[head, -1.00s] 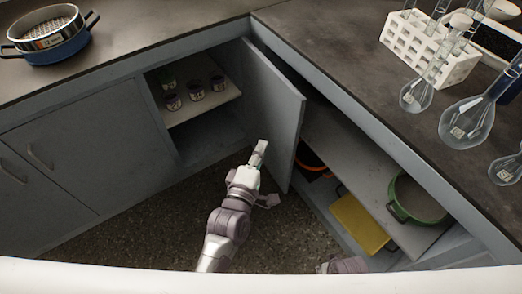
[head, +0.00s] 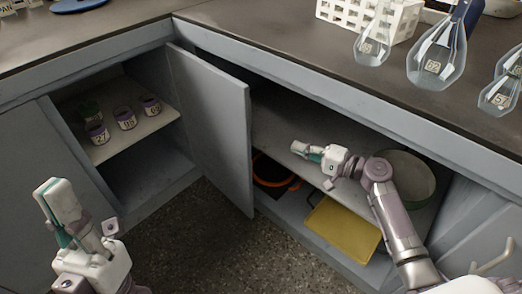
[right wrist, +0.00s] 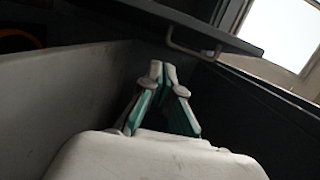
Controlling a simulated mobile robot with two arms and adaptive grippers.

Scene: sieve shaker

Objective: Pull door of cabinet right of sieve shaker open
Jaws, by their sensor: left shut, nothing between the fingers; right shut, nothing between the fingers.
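A grey cabinet door (head: 212,125) stands open at the inner corner of the counters, between two open compartments. My left gripper (head: 50,190) is shut and empty at the lower left, apart from the door. My right gripper (head: 303,150) is shut and empty, in front of the right cabinet's opening and to the right of the door's free edge. In the right wrist view its fingers (right wrist: 163,70) are together, and a bar handle (right wrist: 195,45) on a dark panel lies beyond them. I do not see the sieve shaker.
The left compartment's shelf (head: 140,140) holds several small jars. The right cabinet holds a green-rimmed pan (head: 425,180), a yellow item (head: 345,225) and an orange-rimmed pan (head: 272,172). Glass flasks (head: 437,60) and a white rack (head: 375,15) stand on the counter. Dark floor (head: 230,255) is clear.

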